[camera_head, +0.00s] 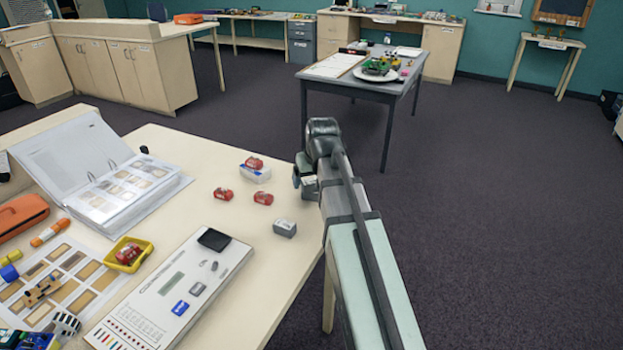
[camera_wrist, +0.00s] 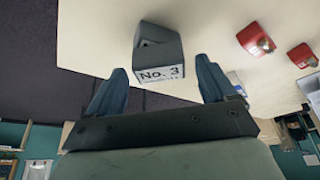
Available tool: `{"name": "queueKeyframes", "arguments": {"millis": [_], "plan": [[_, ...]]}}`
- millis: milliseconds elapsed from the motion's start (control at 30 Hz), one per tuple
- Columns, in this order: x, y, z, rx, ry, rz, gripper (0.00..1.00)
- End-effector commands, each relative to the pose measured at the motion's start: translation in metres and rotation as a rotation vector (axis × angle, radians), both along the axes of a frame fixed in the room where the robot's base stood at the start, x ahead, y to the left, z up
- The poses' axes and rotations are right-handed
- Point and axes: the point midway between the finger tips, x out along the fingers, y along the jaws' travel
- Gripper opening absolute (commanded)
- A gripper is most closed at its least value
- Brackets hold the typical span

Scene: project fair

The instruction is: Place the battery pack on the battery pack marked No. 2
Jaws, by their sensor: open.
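A grey block (camera_head: 284,228) sits near the table's right edge. In the wrist view this block (camera_wrist: 160,50) bears the label "No. 3". Two red packs, one on the left (camera_head: 222,194) and one on the right (camera_head: 263,198), lie apart behind it. A third red pack (camera_head: 254,163) rests on a pale box (camera_head: 256,175). I see no readable "No. 2" marking. My gripper (camera_head: 303,178) is past the table's right edge in the head view. In the wrist view my gripper (camera_wrist: 162,66) is open and empty, with the grey block beyond its fingertips.
A yellow tray (camera_head: 145,246) with a red item, a white instrument panel (camera_head: 160,318) and an open binder (camera_head: 75,160) occupy the left of the cream table (camera_head: 215,155). A grey table (camera_head: 350,86) stands farther back. Dark floor lies to the right.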

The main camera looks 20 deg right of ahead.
Motion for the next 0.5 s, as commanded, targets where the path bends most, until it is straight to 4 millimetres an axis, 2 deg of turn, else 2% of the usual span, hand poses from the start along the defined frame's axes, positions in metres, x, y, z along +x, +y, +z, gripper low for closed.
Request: {"name": "queueKeyframes", "arguments": {"millis": [267, 500], "plan": [[0.000, 0.000, 0.005, 0.000, -0.001, 0.000, 0.84], [-0.011, 0.000, 0.030, 0.000, -0.004, 0.000, 0.84]]}}
